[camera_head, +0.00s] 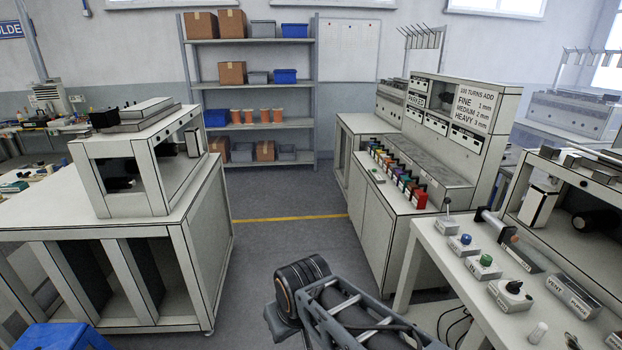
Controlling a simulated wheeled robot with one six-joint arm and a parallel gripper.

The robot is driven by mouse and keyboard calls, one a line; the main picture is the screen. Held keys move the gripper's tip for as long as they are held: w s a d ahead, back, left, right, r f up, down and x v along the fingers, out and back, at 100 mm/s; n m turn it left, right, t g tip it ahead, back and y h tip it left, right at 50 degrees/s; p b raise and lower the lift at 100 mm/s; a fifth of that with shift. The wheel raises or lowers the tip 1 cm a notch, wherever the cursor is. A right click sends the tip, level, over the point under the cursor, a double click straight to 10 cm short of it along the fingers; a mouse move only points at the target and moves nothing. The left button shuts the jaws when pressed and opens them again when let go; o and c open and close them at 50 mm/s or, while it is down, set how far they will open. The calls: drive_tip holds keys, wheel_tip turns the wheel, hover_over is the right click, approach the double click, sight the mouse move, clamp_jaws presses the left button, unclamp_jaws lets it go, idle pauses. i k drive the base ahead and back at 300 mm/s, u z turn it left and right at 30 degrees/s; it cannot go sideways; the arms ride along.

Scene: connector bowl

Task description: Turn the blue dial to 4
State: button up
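A small blue dial (466,239) sits on top of a light grey box on the workbench (450,265) at the right. Its number marks and pointer are too small to read, so I cannot tell its setting. My arm (330,300) reaches into the bottom middle of the picture, left of the bench and apart from the dial. The part that shows is an arm joint and link; I do not see my gripper's fingers.
A green dial (486,260) and a black knob (513,287) sit on nearby boxes. A lever box (447,222) stands behind the blue dial. VENT and PURGE blocks (568,294) lie to the right. A grey cabinet (205,240) stands left; the floor (285,240) between is clear.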

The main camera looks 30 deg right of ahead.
sight(465, 238)
drive_tip(key=z, duration=0.35)
drive_tip(key=i, duration=1.1)
drive_tip(key=z, duration=1.65)
drive_tip(key=i, duration=0.85)
drive_tip(key=z, duration=0.85)
